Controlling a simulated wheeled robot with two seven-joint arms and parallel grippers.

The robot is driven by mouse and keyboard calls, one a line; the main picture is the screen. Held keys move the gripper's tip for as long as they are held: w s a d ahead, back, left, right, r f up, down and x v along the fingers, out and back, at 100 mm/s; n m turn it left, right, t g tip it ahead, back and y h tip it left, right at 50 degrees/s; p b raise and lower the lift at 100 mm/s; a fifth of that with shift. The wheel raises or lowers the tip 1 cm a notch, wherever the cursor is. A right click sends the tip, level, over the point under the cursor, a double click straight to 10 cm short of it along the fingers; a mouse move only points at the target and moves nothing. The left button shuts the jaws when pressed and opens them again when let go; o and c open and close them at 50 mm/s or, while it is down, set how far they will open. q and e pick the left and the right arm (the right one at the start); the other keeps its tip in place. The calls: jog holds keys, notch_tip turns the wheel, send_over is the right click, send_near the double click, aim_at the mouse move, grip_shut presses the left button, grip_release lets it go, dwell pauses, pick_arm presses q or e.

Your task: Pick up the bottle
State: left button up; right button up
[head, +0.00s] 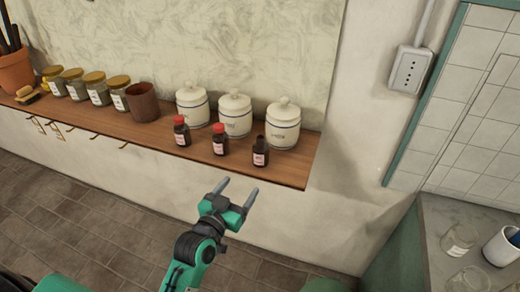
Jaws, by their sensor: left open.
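Three small dark brown bottles with pale labels stand upright near the front edge of a wooden shelf. The left bottle (181,131) and the middle bottle (219,139) have red caps. The right bottle (260,151) has a dark top. Which bottle the task means, I cannot tell. My left gripper (237,187) is open and empty. It shows in front of the shelf, below the middle and right bottles in the picture, and touches none of them. My right gripper is not in view.
The wooden shelf (300,173) also holds white lidded canisters (235,115) behind the bottles, a brown cup (142,102), several glass jars (97,89) and a terracotta pot (15,72). A grey counter (440,215) with glassware stands at right. Hooks hang under the shelf.

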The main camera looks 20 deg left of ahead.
aim_at(257, 157)
pick_arm(q)
jog(key=w, duration=0.2)
jog(key=w+r+p, duration=0.1)
jog(key=w, duration=0.2)
jog(key=w+d+r+p, duration=0.1)
jog(key=w, duration=0.1)
jog(key=shift+w+d, duration=0.1)
jog(key=shift+w, duration=0.6)
jog(key=shift+w+d+r+p, duration=0.1)
jog(key=shift+w+r+p, duration=0.1)
jog(key=shift+p, duration=0.25)
jog(key=w, duration=0.1)
jog(key=w+p, duration=0.2)
jog(key=w, duration=0.1)
jog(key=shift+w+d+r, duration=0.1)
jog(key=shift+d+r, duration=0.1)
jog(key=shift+d, duration=0.1)
jog(key=shift+w+f, duration=0.1)
jog(key=shift+w, duration=0.15)
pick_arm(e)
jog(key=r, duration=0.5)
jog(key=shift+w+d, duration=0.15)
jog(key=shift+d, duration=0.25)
pick_arm(q)
jog(key=shift+c, duration=0.2)
